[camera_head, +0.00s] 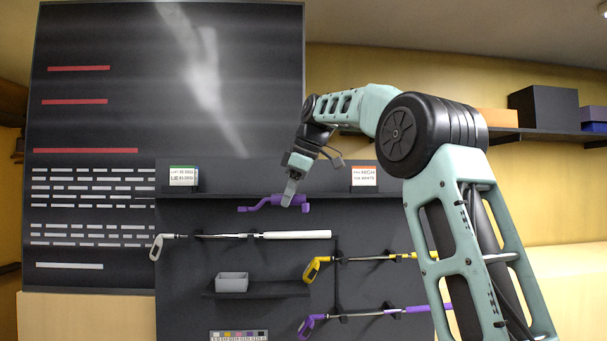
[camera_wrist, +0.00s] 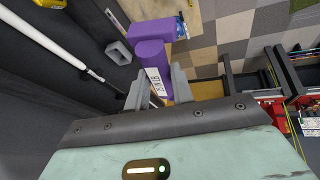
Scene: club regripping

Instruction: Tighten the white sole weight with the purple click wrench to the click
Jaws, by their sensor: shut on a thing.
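The purple click wrench (camera_head: 262,203) is at the back panel's upper part, lying roughly level in the head view. My gripper (camera_head: 288,202) is shut on its right part, reaching down from above. In the wrist view, my gripper's fingers (camera_wrist: 160,92) stand either side of a purple body (camera_wrist: 150,54) with a white lettered label. The club with the white grip (camera_head: 297,235) hangs level below the wrench, its head (camera_head: 157,246) at the left end. The white sole weight is too small to make out.
A yellow club (camera_head: 350,259) and a purple club (camera_head: 365,314) hang lower right. A grey bin (camera_head: 232,282) stands on a small shelf. Two cards (camera_head: 183,176) (camera_head: 364,176) stand on the panel's top ledge. Boxes (camera_head: 545,106) sit on the right shelf.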

